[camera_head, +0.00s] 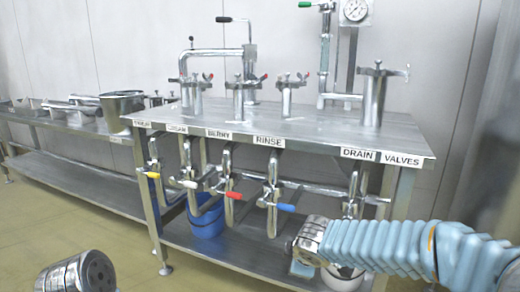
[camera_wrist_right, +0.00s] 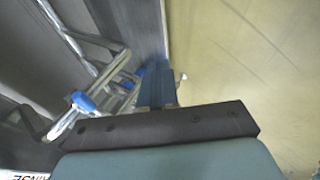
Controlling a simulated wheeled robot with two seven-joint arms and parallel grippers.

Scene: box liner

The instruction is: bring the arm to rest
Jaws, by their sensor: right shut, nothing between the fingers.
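My right arm, in a pale blue ribbed sleeve, comes in from the right in the head view. It ends in front of the bench's lower pipes. My right gripper (camera_head: 301,269) points down there, small and partly hidden by its wrist. In the right wrist view the right gripper (camera_wrist_right: 157,85) shows as dark blue fingers together beyond a dark bar, with nothing seen between them. A grey metal part of my left arm shows at the bottom left of the head view; its gripper is out of the picture.
A steel bench (camera_head: 300,122) with labelled valves stands ahead. A blue-handled valve (camera_head: 286,207) on its pipes is close to my right wrist. A blue bucket (camera_head: 206,222) and a white bucket (camera_head: 343,279) stand on the lower shelf. Open floor (camera_head: 50,225) lies at left.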

